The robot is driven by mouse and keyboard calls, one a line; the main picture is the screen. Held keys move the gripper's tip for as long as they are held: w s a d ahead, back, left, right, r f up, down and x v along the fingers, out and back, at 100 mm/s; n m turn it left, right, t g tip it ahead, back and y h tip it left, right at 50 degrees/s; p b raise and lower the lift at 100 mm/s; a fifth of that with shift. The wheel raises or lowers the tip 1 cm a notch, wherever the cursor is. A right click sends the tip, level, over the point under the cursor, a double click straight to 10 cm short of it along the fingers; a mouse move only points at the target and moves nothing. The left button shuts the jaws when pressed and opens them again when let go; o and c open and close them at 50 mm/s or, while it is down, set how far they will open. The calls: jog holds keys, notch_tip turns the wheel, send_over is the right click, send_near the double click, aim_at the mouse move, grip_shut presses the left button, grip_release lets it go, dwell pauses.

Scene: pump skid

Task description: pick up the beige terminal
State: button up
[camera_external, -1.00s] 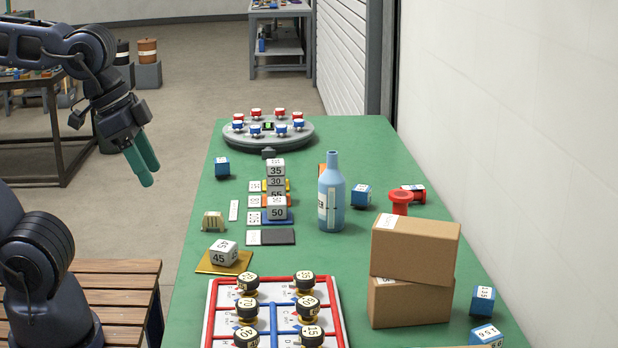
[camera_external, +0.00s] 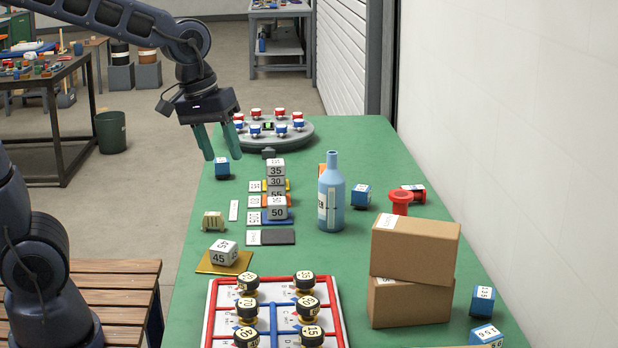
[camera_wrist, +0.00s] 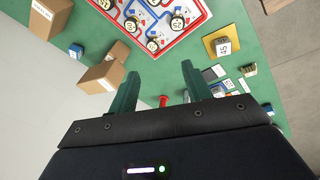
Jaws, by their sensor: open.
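The beige terminal (camera_external: 213,221) is a small ribbed block on the green table, near its left edge. It also shows in the wrist view (camera_wrist: 249,70) at the right. My gripper (camera_external: 225,157) has two green fingers, points down and hangs in the air above the far left part of the table. It is open and empty, higher and farther back than the terminal and apart from it. In the wrist view the fingers (camera_wrist: 160,82) stand apart with nothing between them.
A numbered cube (camera_external: 224,253) sits on a yellow plate just in front of the terminal. Stacked number blocks (camera_external: 276,188) and a blue bottle (camera_external: 330,195) stand to its right. Cardboard boxes (camera_external: 415,252) stand at the right. A round grey carousel (camera_external: 300,138) is at the back.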

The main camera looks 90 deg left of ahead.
jog(key=w+a+f+n, duration=0.2)
jog(key=a+n, duration=0.1)
jog(key=a, duration=0.3)
jog(key=w+a+f+n, duration=0.1)
jog(key=a+f+n, duration=0.15)
jog(key=a, duration=0.25)
jog(key=n+g, duration=0.3)
jog(key=n, duration=1.4)
send_near(212, 213)
jog(key=shift+d, duration=0.15)
jog(key=shift+s+a+f+n, duration=0.15)
jog(key=shift+a+f+n, duration=0.05)
jog(key=shift+f+n, duration=0.15)
notch_tip(212, 213, down, 5)
jog(key=shift+r, duration=0.1)
jog(key=shift+w+f, duration=0.2)
jog(key=shift+f, duration=2.7)
jog(key=c, duration=1.1)
jog(key=shift+o, duration=0.2)
